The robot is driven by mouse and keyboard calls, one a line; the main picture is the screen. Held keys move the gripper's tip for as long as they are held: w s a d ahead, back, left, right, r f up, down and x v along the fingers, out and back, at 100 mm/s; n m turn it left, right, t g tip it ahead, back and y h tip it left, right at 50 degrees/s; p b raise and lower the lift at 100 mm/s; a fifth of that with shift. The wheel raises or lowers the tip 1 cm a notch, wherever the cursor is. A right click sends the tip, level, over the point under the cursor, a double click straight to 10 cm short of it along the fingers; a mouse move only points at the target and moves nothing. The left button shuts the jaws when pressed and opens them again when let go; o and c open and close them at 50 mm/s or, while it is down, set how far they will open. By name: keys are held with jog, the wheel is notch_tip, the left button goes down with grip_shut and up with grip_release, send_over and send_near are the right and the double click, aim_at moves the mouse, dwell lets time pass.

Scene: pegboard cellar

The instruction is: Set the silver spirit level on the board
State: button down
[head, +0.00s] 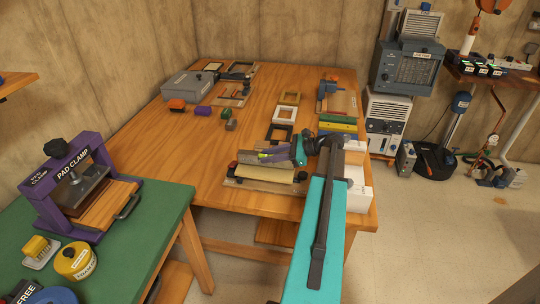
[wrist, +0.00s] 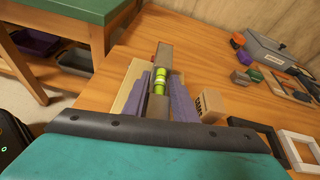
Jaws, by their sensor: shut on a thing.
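The silver spirit level (wrist: 164,56), a grey bar with yellow-green vials, is held between the two purple-grey fingers of my gripper (wrist: 160,90) in the wrist view. In the head view my gripper (head: 272,154) is over the near part of the wooden table, and the level (head: 246,157) shows only partly. A pale tan board (wrist: 128,88) lies under the level in the wrist view. In the head view a cream board-like piece (head: 268,174) shows just below the gripper. I cannot tell whether the level touches it.
A small labelled brown box (wrist: 209,105) stands right of the fingers. A black frame (head: 280,134) and a white frame (head: 286,114) lie beyond the gripper. A grey toolbox (head: 187,85) stands at the far left. The left middle of the wooden table (head: 175,145) is clear.

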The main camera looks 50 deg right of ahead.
jog(key=shift+f, duration=0.35)
jog(key=c, duration=1.4)
grip_release()
jog(key=shift+c, duration=0.2)
jog(key=shift+s+d+r, duration=0.1)
jog(key=shift+r, duration=0.3)
jog(key=b+v, duration=0.1)
jog(key=v, duration=1)
jog(key=shift+s+d+r, duration=0.15)
jog(key=shift+s, duration=0.15)
jog(key=shift+s, duration=0.1)
